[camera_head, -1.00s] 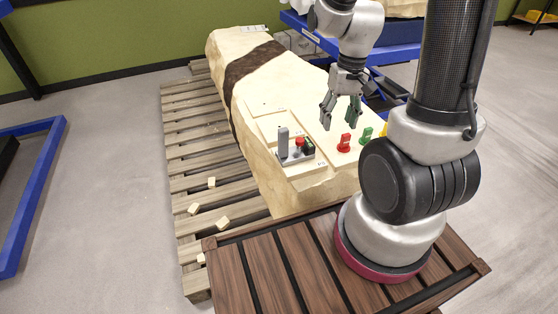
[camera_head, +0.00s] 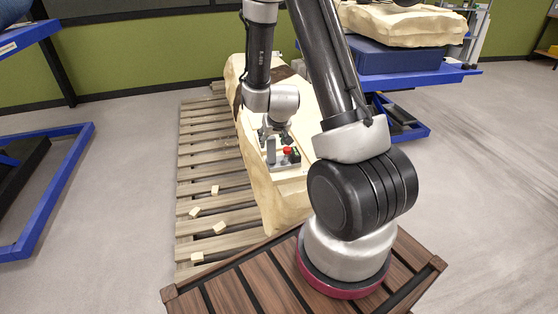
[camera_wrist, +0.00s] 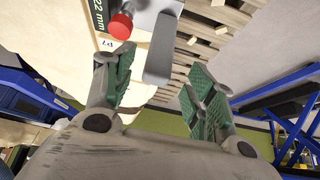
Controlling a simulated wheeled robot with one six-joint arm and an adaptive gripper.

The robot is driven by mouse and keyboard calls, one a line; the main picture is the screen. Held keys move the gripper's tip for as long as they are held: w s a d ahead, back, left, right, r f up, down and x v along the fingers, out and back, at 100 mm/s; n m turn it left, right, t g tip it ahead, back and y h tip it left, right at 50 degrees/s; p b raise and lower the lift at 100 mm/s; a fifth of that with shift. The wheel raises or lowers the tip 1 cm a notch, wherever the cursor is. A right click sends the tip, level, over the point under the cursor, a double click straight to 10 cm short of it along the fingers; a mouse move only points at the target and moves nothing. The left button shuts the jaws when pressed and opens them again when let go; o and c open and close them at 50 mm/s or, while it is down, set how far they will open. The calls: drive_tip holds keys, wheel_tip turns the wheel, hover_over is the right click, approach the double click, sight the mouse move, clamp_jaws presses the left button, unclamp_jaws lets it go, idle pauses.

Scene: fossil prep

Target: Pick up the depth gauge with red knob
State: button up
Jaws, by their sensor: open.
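The depth gauge is a small grey device with an upright grey block (camera_head: 270,151), a red knob (camera_head: 288,150) and a dark green part (camera_head: 295,157) on a flat base. It stands on the pale stone slab (camera_head: 262,195). My gripper (camera_head: 275,137) is open and empty, pointing down just over and behind the gauge in the head view. In the wrist view, the grey block (camera_wrist: 163,48) shows between the two green-padded fingers, closer to the left one. The red knob (camera_wrist: 121,26) lies beyond the left fingertip. I cannot tell whether a finger touches the gauge.
The slab rests on a wooden pallet (camera_head: 205,165) with several small pale blocks (camera_head: 195,212) on it. My arm covers the slab's right side. A blue stand (camera_head: 410,82) with another slab (camera_head: 410,25) is behind.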

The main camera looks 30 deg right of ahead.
sight(270, 145)
drive_tip(key=shift+w+d+f, duration=0.1)
drive_tip(key=shift+w+f, duration=0.1)
drive_tip(key=shift+w, duration=0.05)
drive_tip(key=x, duration=0.7)
drive_tip(key=shift+w+d, duration=0.15)
clamp_jaws()
